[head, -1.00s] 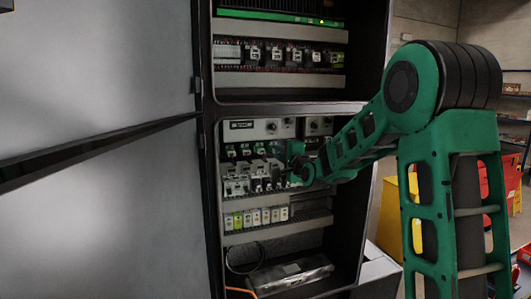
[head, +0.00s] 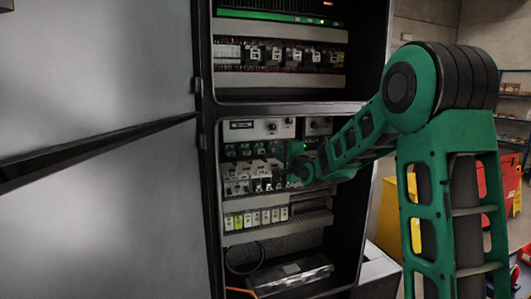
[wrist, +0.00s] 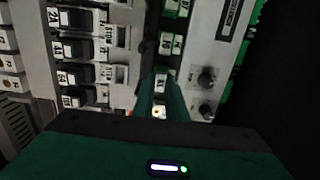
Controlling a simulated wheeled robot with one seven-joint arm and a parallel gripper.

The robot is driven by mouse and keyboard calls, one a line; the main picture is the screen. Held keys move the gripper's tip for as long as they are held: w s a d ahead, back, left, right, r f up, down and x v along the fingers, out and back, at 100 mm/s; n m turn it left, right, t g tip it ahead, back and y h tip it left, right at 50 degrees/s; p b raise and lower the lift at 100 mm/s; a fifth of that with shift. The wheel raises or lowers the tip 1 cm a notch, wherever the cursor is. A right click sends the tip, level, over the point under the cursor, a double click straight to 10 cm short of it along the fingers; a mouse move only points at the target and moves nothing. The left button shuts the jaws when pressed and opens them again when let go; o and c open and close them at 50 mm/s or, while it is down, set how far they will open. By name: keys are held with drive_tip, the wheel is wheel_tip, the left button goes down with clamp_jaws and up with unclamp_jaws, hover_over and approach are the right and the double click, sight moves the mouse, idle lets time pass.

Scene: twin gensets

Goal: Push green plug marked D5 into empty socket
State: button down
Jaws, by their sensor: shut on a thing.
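My gripper (wrist: 160,100) reaches into the lower cabinet bay. In the head view my gripper (head: 278,153) is at the right part of the row of green plugs (head: 230,152). Green plugs with white labels (wrist: 171,44) stand in line beyond the fingertips in the wrist view. I cannot make out the empty socket; the fingers and hand hide part of the row.
A grey panel with black knobs (wrist: 207,77) lies close to the right of the fingers. The cabinet's dark right wall (head: 355,190) is near my arm.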

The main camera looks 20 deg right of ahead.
drive_tip(key=c, duration=1.7)
unclamp_jaws()
drive_tip(key=s, duration=1.1)
drive_tip(key=s+d+f+n+g+h, duration=0.1)
drive_tip(key=s+d+f+n+g, duration=0.3)
drive_tip(key=s+f, duration=0.45)
drive_tip(key=s+d+f+n+g+h, duration=0.1)
drive_tip(key=s+d+f+n+g, duration=0.35)
drive_tip(key=s, duration=0.65)
drive_tip(key=s+a+f+g, duration=0.1)
drive_tip(key=s+f+g, duration=0.1)
drive_tip(key=s, duration=0.6)
drive_tip(key=s+f+n+g, duration=0.1)
drive_tip(key=s+g, duration=0.3)
drive_tip(key=s, duration=0.5)
drive_tip(key=s+a+f+n+g+y, duration=0.1)
drive_tip(key=s+f+g, duration=0.2)
drive_tip(key=s, duration=0.6)
drive_tip(key=shift+s+a+n+g, duration=0.15)
drive_tip(key=shift+a+n+g, duration=0.1)
drive_tip(key=shift+a+g, duration=0.1)
